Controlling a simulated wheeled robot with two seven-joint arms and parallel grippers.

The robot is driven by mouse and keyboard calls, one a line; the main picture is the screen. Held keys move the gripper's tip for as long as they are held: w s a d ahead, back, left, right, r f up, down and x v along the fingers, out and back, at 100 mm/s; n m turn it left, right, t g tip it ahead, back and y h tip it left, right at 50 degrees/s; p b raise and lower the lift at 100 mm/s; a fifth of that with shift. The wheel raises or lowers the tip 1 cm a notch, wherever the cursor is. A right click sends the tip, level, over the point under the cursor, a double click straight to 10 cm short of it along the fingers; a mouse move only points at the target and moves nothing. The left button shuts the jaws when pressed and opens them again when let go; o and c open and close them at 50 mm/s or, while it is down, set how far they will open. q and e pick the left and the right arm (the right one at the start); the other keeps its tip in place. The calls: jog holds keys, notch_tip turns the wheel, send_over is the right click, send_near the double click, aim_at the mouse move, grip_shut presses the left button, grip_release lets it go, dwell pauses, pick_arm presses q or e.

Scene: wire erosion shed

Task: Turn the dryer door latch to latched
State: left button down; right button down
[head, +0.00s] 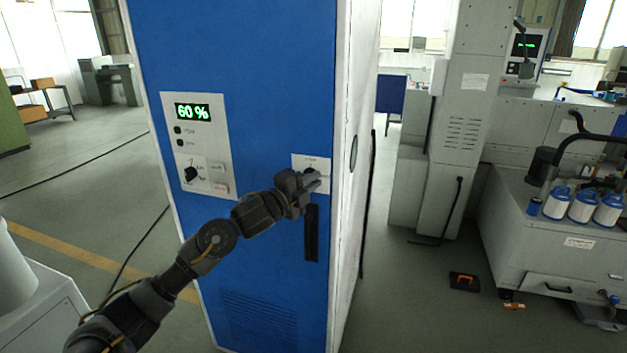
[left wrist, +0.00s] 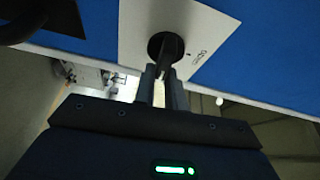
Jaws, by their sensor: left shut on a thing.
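The dryer (head: 265,90) is a tall blue cabinet with white edges. The door latch is a dark round knob with a grip bar (left wrist: 166,47) on a white plate, seen in the left wrist view. In the head view the latch plate (head: 303,160) is on the right of the blue front, and my gripper mostly hides the knob. My left gripper (head: 314,182) is at the plate, and it also shows in the left wrist view (left wrist: 165,78). Its fingers are shut on the latch's bar. The small plate lettering is too blurred to read. My right gripper is not in view.
A black vertical door handle (head: 311,233) sits just below the latch. A control panel (head: 197,145) reading 60 % is on the dryer's left. A grey machine with several blue-and-white canisters (head: 583,206) stands at right. An orange-and-black object (head: 464,281) lies on the floor.

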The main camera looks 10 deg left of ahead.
pick_arm(q)
jog(key=shift+w+a+f+m, duration=0.1)
jog(key=shift+w+a+m, duration=0.05)
jog(key=shift+a+m, duration=0.2)
dwell(0.4)
jog(key=c, duration=1.5)
grip_release()
jog(key=shift+o, duration=0.2)
jog(key=shift+d, duration=0.1)
jog(key=b+v, duration=0.2)
jog(key=v, duration=0.8)
jog(key=shift+s+r+b, duration=0.3)
jog(key=shift+s+b, duration=0.05)
jog(key=shift+b, duration=0.05)
jog(key=shift+w+f, duration=0.1)
